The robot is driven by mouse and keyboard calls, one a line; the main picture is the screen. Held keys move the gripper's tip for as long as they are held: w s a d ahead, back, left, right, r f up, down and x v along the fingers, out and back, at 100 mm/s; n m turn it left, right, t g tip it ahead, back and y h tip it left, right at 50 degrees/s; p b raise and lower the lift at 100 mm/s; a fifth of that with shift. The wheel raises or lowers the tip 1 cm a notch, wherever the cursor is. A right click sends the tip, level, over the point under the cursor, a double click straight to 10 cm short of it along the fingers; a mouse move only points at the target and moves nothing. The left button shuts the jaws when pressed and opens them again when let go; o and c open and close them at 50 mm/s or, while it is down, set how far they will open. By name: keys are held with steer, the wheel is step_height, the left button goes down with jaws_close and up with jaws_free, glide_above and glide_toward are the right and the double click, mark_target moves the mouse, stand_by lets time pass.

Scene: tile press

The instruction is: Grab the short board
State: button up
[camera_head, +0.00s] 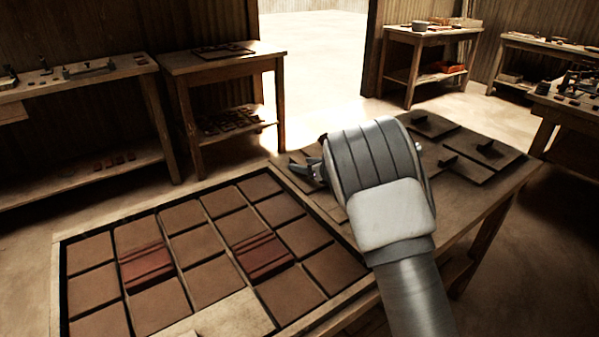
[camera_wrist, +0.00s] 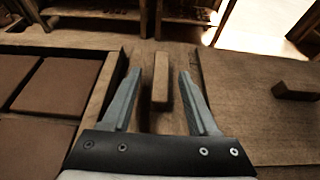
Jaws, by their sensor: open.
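My gripper (camera_wrist: 159,72) is open, with its two grey fingers on either side of a narrow upright wooden block (camera_wrist: 160,88) in the wrist view. The block looks like the handle of a flat wooden board beneath it. I see a gap on both sides, so the fingers do not appear to touch it. In the head view my gripper (camera_head: 308,170) is over the left part of the table, and my wrist hides most of what is under it. I cannot tell for sure from the label-free boards which is the short one.
A framed tray (camera_head: 57,262) of brown tiles lies left of my gripper. Several flat boards with handles, one of them here (camera_head: 487,152), lie to the right. A neighbouring board with its own handle (camera_wrist: 296,91) is close on the right. Other work tables stand behind.

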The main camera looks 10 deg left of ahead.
steer(key=shift+x, duration=1.4)
jaws_close()
